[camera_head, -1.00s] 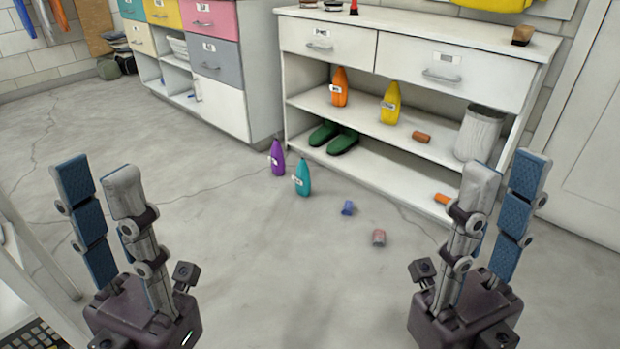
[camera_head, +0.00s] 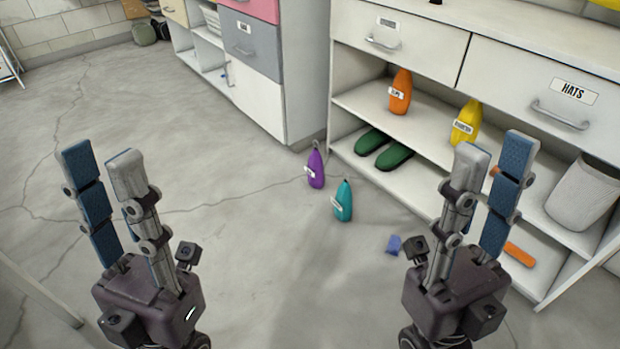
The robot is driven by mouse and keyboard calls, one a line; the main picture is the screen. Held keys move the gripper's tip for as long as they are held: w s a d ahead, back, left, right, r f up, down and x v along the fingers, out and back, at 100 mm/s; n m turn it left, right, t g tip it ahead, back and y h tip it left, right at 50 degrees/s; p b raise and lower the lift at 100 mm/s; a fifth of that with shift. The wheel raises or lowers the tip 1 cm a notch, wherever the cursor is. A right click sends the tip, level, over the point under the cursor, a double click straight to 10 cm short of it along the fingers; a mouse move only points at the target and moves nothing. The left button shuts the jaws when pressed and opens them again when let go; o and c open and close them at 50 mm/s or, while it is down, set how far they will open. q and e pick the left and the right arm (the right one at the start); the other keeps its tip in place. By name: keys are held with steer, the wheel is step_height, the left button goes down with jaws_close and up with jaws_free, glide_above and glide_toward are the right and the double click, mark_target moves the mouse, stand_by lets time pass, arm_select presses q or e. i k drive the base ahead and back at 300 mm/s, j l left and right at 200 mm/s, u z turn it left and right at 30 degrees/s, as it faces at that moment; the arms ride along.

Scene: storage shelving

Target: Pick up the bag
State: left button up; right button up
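Nothing in view is clearly a bag. A dark, rounded, bag-like thing (camera_head: 144,33) sits on the floor at the far back left, but it is too small to identify. My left gripper (camera_head: 101,158) is raised at the left with its fingers apart and nothing between them. My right gripper (camera_head: 497,150) is raised in front of the shelving, also open and empty. Both are far from the bag-like thing.
A purple bottle (camera_head: 315,168), a teal bottle (camera_head: 343,201) and a small blue object (camera_head: 393,245) are on the floor. The white shelving unit (camera_head: 480,200) holds bottles, green shoes (camera_head: 393,156) and a pale bin (camera_head: 583,193). The floor at left centre is clear.

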mark_target(343, 202)
steer(key=i+j+u, duration=0.15)
steer(key=i+u, duration=0.2)
steer(key=i, duration=0.25)
steer(key=i+u, duration=0.4)
steer(key=i, duration=0.2)
steer(key=i+l+u, duration=0.15)
steer(key=i+u, duration=0.2)
steer(key=i, duration=0.2)
steer(key=i+u, duration=0.35)
steer(key=i, duration=1.25)
steer(key=z, duration=4.4)
steer(key=i+j, duration=0.35)
